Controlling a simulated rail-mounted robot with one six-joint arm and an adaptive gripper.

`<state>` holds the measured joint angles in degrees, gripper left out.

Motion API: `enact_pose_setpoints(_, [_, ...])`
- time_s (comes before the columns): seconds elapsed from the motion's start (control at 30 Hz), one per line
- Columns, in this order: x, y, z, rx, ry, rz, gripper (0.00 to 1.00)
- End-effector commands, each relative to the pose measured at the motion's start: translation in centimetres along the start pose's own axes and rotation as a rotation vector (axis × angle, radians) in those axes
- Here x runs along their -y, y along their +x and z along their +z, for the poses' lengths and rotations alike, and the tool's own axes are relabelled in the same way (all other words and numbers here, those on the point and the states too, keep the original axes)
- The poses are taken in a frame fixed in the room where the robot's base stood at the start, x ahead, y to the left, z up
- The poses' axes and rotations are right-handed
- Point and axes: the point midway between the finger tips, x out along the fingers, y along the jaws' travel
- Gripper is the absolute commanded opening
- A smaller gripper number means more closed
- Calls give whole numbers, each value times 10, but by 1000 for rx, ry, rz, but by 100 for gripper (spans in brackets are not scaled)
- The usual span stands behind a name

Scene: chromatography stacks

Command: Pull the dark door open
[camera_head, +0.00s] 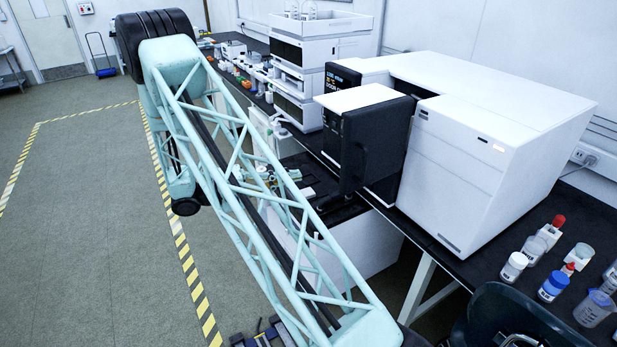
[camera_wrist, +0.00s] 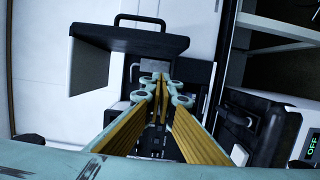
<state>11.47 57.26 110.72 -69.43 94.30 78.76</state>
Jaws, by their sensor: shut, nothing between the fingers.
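The dark door (camera_head: 378,140) is on the front of a white instrument on the black bench, with a white block above it. A dark upright handle (camera_head: 353,168) stands out from its face. In the wrist view, the dark door (camera_wrist: 110,41) shows at upper left with its black bar handle (camera_wrist: 140,17) along the top. I cannot tell whether there is a gap at the door's edge. My gripper (camera_wrist: 158,78) is shut and empty, its fingertips apart from the handle in the picture. In the head view I cannot make out the gripper clearly.
The large white instrument (camera_head: 500,130) fills the bench behind the door. Bottles and jars, including a blue one (camera_head: 553,286), stand at the right front. A stacked white unit (camera_head: 300,60) stands to the left. Open floor (camera_head: 80,230) lies at left.

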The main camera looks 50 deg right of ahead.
Motion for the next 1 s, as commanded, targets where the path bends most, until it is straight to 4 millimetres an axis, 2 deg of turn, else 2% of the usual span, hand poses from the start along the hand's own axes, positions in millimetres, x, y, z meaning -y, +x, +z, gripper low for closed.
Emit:
enact_pose_setpoints(0.27, [0,20,0,2,1,0,0])
enact_pose_setpoints(0.97, [0,100,1,2,0,0,0])
enact_pose_setpoints(1.0, [0,99,7,0,-2,0,0])
